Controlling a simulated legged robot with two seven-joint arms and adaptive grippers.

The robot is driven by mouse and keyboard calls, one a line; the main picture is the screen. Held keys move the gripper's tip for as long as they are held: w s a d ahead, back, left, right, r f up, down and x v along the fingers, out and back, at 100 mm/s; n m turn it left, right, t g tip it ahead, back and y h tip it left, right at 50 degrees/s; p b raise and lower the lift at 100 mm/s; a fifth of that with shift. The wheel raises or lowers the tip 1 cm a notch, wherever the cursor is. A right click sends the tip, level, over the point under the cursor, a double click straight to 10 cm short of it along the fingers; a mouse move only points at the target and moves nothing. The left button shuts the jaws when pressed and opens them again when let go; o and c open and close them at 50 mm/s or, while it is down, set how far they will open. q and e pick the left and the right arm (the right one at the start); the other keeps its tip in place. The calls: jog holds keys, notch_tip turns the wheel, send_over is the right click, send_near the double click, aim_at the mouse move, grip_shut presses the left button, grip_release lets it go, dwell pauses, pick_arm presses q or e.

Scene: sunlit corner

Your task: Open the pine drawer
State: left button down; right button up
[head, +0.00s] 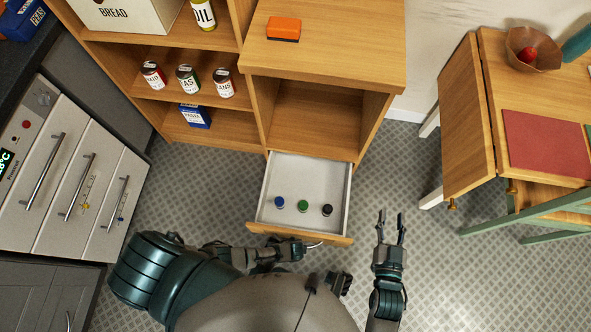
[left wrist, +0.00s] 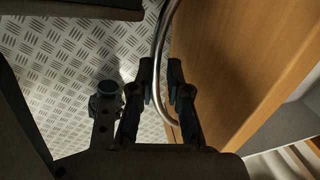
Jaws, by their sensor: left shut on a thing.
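The pine drawer (head: 260,231) stands pulled out from the lower part of the pine cabinet, with its pale inside showing. A blue, a green and a black small round item lie in it. My left gripper (head: 299,249) is at the drawer's front. In the left wrist view the left gripper (left wrist: 160,80) is shut on the curved metal handle (left wrist: 163,38) beside the wooden drawer front (left wrist: 235,70). In the head view the handle is mostly hidden. My right gripper (head: 391,219) is open and empty above the floor, right of the drawer.
An orange block (head: 284,28) lies on the cabinet top. Shelves at left hold several cans and a blue box (head: 195,115). A wooden table (head: 470,130) with a red mat (head: 540,145) stands at right. Grey units (head: 75,180) stand at left. Floor right of the drawer is clear.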

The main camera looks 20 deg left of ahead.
pick_arm(q)
jog(key=c, duration=1.1)
grip_release()
jog(key=shift+c, duration=0.2)
jog(key=shift+r, duration=0.1)
notch_tip(320, 180, up, 12)
jog(key=s, duration=0.2)
jog(key=shift+d+f, duration=0.2)
jog(key=shift+d, duration=0.2)
jog(key=shift+d, duration=0.1)
